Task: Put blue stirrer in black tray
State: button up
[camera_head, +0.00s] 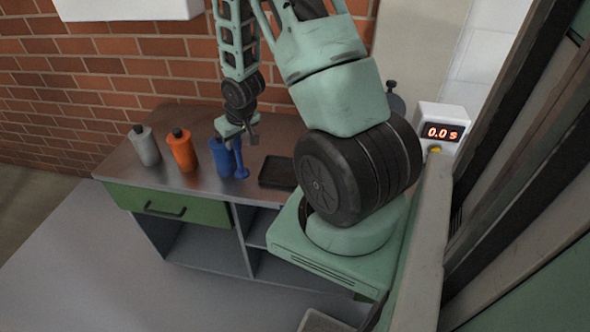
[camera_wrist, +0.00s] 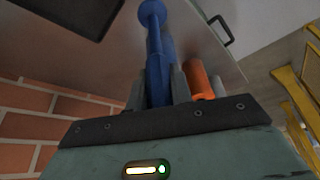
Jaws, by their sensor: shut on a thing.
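My gripper (camera_head: 242,139) is shut on the blue stirrer (camera_head: 240,163), which hangs with its wide end down between the blue bottle and the black tray. I cannot tell whether its lower end touches the counter. In the wrist view the stirrer (camera_wrist: 153,37) sits between the fingers (camera_wrist: 162,84) and points away from them. The black tray (camera_head: 277,172) lies on the counter just right of the stirrer, partly hidden by my arm. The tray (camera_wrist: 70,14) also shows at the upper left of the wrist view.
A blue bottle (camera_head: 221,158) stands close left of the stirrer, then an orange bottle (camera_head: 182,151) and a grey bottle (camera_head: 145,146). The metal counter (camera_head: 163,118) backs onto a brick wall (camera_head: 120,66). A timer box (camera_head: 442,122) reads 0.0 s.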

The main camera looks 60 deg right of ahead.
jog(key=s+d+r+m, duration=0.1)
jog(key=s+d+r, duration=0.15)
jog(key=d, duration=0.25)
jog(key=s+d+r+m, duration=0.1)
jog(key=s+d+r, duration=0.1)
jog(key=s+d, duration=0.3)
notch_tip(320, 180, down, 10)
jog(key=d, duration=0.1)
jog(key=shift+w+r+h+b, duration=0.15)
jog(key=shift+w+h+b, duration=0.15)
jog(key=shift+w+h, duration=0.1)
jog(key=o, duration=0.9)
